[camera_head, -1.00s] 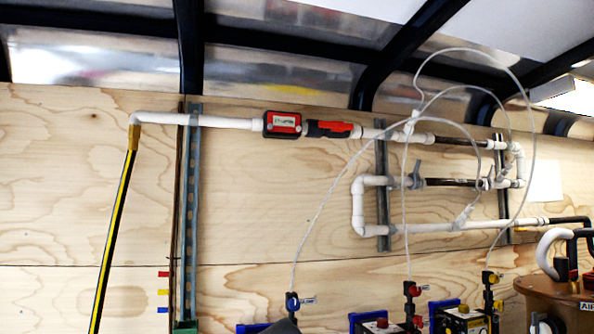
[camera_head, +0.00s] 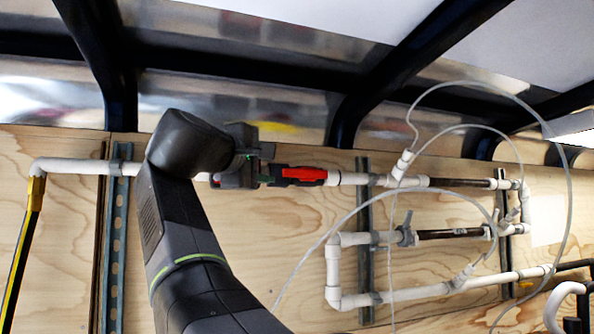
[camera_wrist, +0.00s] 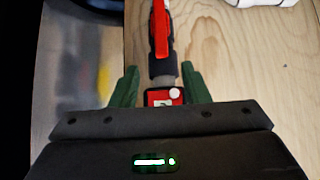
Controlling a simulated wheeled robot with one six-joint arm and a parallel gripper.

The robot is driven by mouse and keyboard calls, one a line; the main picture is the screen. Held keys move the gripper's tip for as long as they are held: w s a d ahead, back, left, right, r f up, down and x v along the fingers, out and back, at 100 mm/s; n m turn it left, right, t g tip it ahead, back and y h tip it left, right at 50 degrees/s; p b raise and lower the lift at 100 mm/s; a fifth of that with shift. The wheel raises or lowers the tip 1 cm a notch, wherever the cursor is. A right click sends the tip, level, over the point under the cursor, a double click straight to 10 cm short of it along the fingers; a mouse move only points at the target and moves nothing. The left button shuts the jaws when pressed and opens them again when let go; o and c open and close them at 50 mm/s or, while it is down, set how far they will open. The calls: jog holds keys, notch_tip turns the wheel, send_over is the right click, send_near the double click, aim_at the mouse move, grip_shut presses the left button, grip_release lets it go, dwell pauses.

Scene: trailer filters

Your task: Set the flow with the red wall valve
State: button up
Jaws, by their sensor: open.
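The red wall valve (camera_head: 300,174) has a red handle lying along the white pipe on the plywood wall. It also shows at the top of the wrist view (camera_wrist: 160,35). My gripper (camera_head: 262,165) is at the pipe just left of the valve, in front of the red-and-black meter, which it mostly hides in the head view. In the wrist view my gripper (camera_wrist: 157,88) is open, its two green fingers on either side of the meter (camera_wrist: 163,97). The valve handle lies beyond the fingertips. I cannot tell whether the fingers touch anything.
White pipe loops (camera_head: 333,265) and thin clear hoses (camera_head: 333,232) run right of the valve. A grey strut (camera_head: 365,250) stands behind the pipes. Dark ceiling beams (camera_head: 395,70) cross above. The wall below the valve is bare.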

aim_at(293, 173)
jog(key=p+x, duration=0.3)
jog(key=x, duration=1)
grip_shut()
